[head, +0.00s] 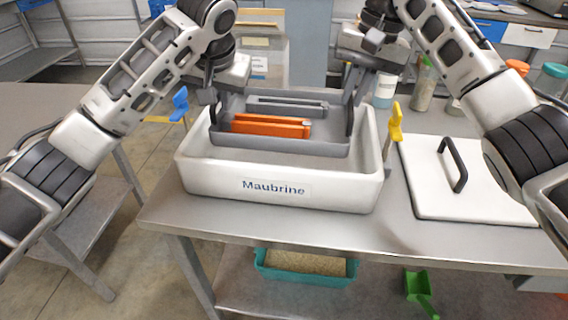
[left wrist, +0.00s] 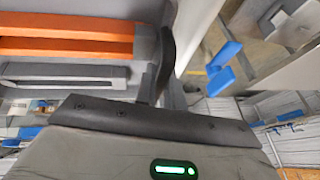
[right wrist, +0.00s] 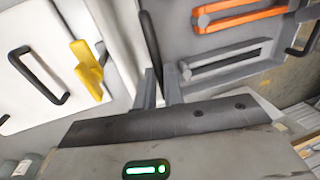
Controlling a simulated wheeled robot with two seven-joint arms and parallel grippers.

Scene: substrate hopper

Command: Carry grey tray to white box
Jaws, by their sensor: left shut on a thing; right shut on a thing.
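The grey tray (head: 280,147) is in or just over the white box (head: 200,180) labelled "Maubrine" on the steel table. I cannot tell whether it rests on the box floor. An orange bar-shaped piece (head: 270,126) and a grey one (head: 287,105) lie in it. My left gripper (head: 212,92) is shut on the tray's left handle, a dark bar in the left wrist view (left wrist: 166,55). My right gripper (head: 354,85) is shut on the right handle, which also shows in the right wrist view (right wrist: 150,45). The fingertips are partly hidden.
A white lid (head: 470,185) with a dark handle lies right of the box. A yellow clip (head: 396,122) and a blue clip (head: 180,103) stand at the box's sides. Bottles and jars (head: 424,85) stand behind. A teal bin (head: 305,268) is on the lower shelf.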

